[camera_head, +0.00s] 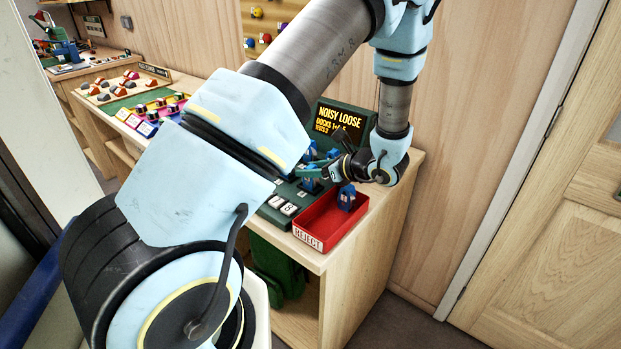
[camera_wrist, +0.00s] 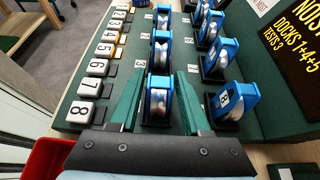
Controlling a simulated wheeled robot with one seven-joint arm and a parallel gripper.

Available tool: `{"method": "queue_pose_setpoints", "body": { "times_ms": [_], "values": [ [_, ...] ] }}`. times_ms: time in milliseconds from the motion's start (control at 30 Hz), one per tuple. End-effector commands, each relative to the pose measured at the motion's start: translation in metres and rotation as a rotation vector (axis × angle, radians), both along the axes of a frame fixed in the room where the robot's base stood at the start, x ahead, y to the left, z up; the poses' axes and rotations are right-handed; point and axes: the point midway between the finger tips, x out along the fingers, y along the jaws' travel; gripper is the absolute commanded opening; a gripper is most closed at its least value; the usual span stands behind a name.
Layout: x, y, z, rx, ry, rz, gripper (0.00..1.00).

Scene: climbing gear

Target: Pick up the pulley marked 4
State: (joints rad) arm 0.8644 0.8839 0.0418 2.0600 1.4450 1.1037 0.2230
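Several blue pulleys with silver wheels stand in two rows on the green board (camera_wrist: 130,148). One blue pulley (camera_wrist: 159,82) is between the two green fingers of my gripper (camera_wrist: 158,85) in the wrist view. The fingers are apart, with a narrow gap visible on each side of it. Its small white label is too small to read. A pulley on the right (camera_wrist: 223,98) has a label that looks like 8. I cannot tell which pulley is marked 4. In the head view my gripper (camera_head: 318,170) is over the board and hides part of the pulleys.
A row of numbered white buttons (camera_wrist: 88,88) lines the board's left side. A dark sign (camera_head: 340,120) reads NOISY LOOSE, DOCKS 1+4+5. A red REJECT tray (camera_head: 322,236) at the bench's front edge holds a blue pulley (camera_head: 346,197). Another bench with colourful gear stands at the left.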

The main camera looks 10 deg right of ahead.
Motion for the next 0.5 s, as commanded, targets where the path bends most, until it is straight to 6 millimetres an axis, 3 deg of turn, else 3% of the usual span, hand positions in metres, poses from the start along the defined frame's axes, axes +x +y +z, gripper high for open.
{"method": "queue_pose_setpoints", "body": {
  "times_ms": [33, 400, 500],
  "values": [
    [0.0000, 0.0000, 0.0001, 0.000, 0.000, 0.000, 0.40],
    [-0.0001, -0.0001, 0.0002, 0.000, 0.000, 0.000, 0.00],
    [0.0000, -0.0001, 0.0003, 0.000, 0.000, 0.000, 0.00]
  ]
}}
